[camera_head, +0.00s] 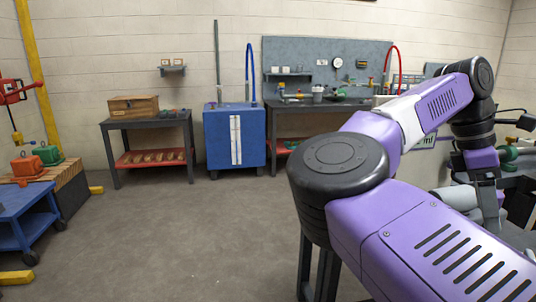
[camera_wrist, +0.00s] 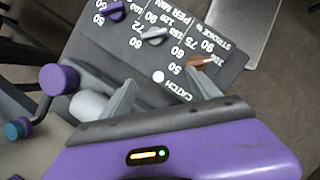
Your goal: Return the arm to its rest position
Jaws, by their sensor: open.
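My purple and black arm reaches across the right half of the head view, bent at the elbow, with its far end hanging down at the right edge. My gripper (camera_head: 487,205) points downward there, beside dark equipment. In the wrist view my gripper (camera_wrist: 160,85) has its two grey fingers apart with nothing held between them. Beyond the fingers is a dark panel (camera_wrist: 235,62) with white numbers and the word CATCH. On the panel are a purple marker (camera_wrist: 116,10), a grey marker (camera_wrist: 154,35) and a copper-coloured marker (camera_wrist: 200,62).
A blue cabinet (camera_head: 215,140) and a dark table (camera_head: 115,125) with a wooden box (camera_head: 133,106) stand along the back wall. A blue cart (camera_head: 25,205) is at the left. A purple-capped post (camera_wrist: 58,78) stands close beside my gripper. The middle floor is clear.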

